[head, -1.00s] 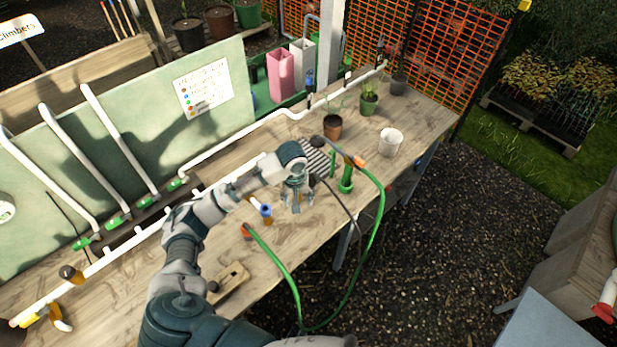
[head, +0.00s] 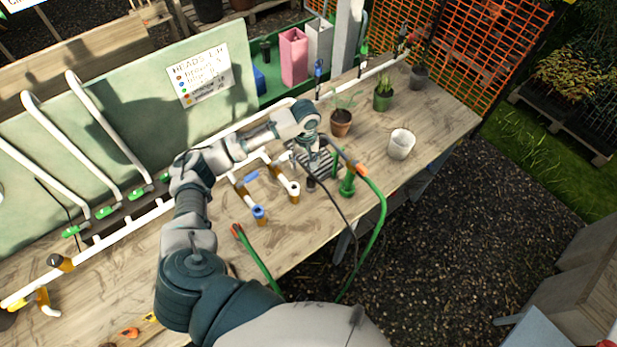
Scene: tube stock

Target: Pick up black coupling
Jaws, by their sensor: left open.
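A small dark piece that looks like the black coupling (head: 311,184) stands on the wooden bench (head: 430,122), just in front of the striped grey rack (head: 328,166). My left gripper (head: 311,162) is open and points down over the rack, a little behind the dark piece in the head view. The gripper hides part of the rack. I cannot tell whether its fingers touch anything. Another fitting with a black end (head: 60,262) lies at the far left by the white pipe. My right gripper is not in view.
A white pot (head: 401,144) stands to the right.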

